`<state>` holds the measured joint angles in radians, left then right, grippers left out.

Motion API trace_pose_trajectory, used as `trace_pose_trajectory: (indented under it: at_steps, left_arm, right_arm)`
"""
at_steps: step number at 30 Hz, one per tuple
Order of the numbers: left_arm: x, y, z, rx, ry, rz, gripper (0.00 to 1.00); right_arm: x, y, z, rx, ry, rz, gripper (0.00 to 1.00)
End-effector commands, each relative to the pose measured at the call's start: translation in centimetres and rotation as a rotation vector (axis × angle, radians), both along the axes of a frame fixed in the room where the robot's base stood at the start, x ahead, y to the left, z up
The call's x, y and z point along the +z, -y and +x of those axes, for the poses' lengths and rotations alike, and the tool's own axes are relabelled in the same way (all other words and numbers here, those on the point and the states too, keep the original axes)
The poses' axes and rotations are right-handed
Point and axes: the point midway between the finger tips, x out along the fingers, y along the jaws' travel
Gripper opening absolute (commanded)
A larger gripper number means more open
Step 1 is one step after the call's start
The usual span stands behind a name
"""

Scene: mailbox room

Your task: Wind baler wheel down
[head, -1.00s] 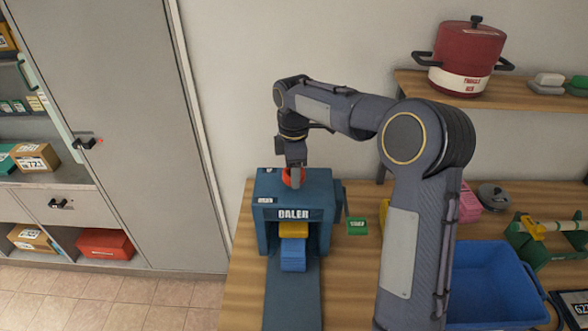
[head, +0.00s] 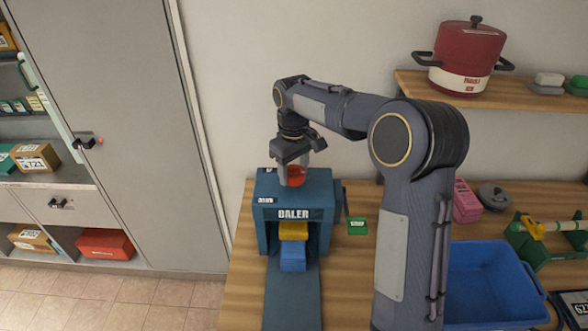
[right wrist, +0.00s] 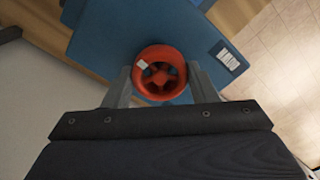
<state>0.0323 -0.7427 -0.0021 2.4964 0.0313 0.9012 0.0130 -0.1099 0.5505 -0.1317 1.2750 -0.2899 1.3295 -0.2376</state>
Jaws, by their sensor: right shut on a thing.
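The baler (head: 294,214) is a dark blue box labelled BALER on the wooden table in the head view. Its red hand wheel (head: 296,175) sits on top. It also shows in the right wrist view as a red spoked wheel (right wrist: 160,72) with a pale mark on its rim, above the blue baler top (right wrist: 120,32). My right gripper (head: 292,178) reaches down from above and is shut on the wheel, one finger on each side of its rim. My left gripper is out of view.
A blue bin (head: 492,283) stands right of my arm. A red pot (head: 466,58) stands on the shelf above. A grey cabinet (head: 125,130) is at the left.

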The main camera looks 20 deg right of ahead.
Motion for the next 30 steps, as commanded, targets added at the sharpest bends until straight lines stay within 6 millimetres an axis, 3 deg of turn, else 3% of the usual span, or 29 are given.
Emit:
trace_pose_trajectory:
  at_steps: [30]
  left_arm:
    - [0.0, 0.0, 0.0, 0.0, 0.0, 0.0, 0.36]
  right_arm:
    - [0.01, 0.01, 0.06, -0.966, 0.002, -0.001, 0.29]
